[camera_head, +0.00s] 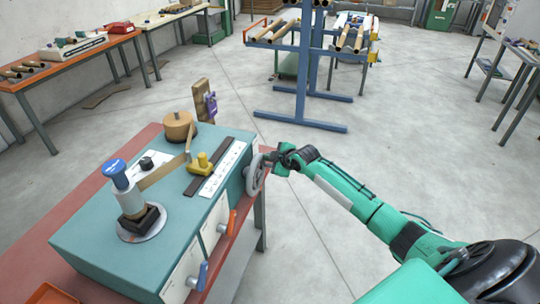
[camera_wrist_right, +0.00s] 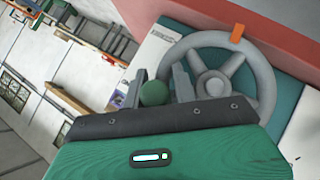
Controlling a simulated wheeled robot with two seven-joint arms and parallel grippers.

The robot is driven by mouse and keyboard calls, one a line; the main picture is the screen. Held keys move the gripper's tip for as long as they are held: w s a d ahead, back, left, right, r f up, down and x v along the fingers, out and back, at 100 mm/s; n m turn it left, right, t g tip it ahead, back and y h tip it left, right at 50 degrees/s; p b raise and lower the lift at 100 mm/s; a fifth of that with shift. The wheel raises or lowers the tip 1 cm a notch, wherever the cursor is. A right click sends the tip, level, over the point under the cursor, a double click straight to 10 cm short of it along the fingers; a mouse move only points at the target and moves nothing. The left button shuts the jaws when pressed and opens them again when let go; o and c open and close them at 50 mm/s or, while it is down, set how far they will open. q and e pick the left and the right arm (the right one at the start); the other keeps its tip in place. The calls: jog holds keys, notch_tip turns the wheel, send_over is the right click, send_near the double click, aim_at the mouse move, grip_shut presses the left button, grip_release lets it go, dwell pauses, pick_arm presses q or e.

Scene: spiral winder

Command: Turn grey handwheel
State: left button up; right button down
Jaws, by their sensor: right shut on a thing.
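The grey handwheel (camera_head: 253,180) is on the right side face of the teal winder machine (camera_head: 90,240). In the right wrist view its grey rim and spokes (camera_wrist_right: 264,75) show, with an orange mark (camera_wrist_right: 237,34) at the upper right of the rim. My right gripper (camera_head: 272,161) is at the upper right of the wheel. In the wrist view its fingers (camera_wrist_right: 160,88) stand on either side of a green ball knob (camera_wrist_right: 154,94) by the wheel's left edge, shut on it. The exact contact is partly hidden behind the gripper body. My left gripper is out of view.
On the machine top are a blue-capped post (camera_head: 120,180), a yellow clamp (camera_head: 202,163) and a wooden roll (camera_head: 178,126).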

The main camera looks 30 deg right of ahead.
pick_arm(q)
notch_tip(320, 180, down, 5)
jog(key=b, duration=0.5)
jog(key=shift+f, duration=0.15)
pick_arm(e)
jog(key=f+m+g+y, duration=0.2)
jog(key=d+f+m+g+y, duration=0.1)
jog(key=shift+w+f, duration=0.35)
jog(key=shift+g, duration=0.3)
jog(key=shift+s+a+f+y, duration=0.1)
jog(key=shift+s+f+y, duration=0.1)
jog(key=shift+f+y, duration=0.15)
jog(key=c, duration=1.3)
grip_release()
jog(key=shift+f, duration=0.15)
jog(key=shift+o, duration=0.3)
jog(key=shift+w+f, duration=0.1)
jog(key=shift+w, duration=0.25)
pick_arm(q)
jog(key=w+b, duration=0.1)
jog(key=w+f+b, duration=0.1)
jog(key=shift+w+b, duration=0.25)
jog(key=shift+b, duration=0.05)
pick_arm(e)
jog(key=v, duration=1.4)
jog(key=shift+r, duration=0.3)
